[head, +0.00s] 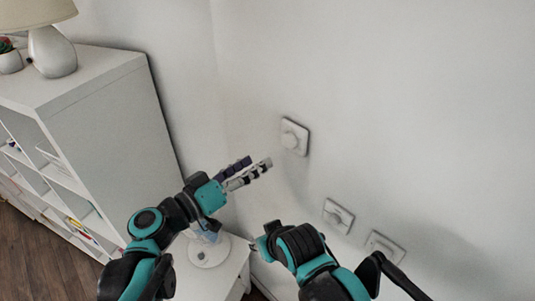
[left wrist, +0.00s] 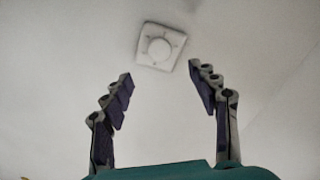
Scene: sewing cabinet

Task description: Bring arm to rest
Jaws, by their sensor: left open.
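My left gripper (head: 259,165) reaches up and right towards the wall in the head view, its two fingers apart and empty. A white square dial plate (head: 294,137) with a round knob is on the wall just beyond the fingertips, apart from them. In the left wrist view the open fingers (left wrist: 160,75) spread wide, with the dial plate (left wrist: 161,47) beyond and between their tips. My right arm (head: 300,250) is bent at the bottom centre of the head view. Its gripper fingers do not show.
Two more wall plates, a switch plate (head: 338,216) and another plate (head: 384,248), are lower right. A white shelf unit (head: 105,125) with a lamp (head: 52,50) stands left. A white table (head: 226,272) with a round white object (head: 208,250) is below my left arm.

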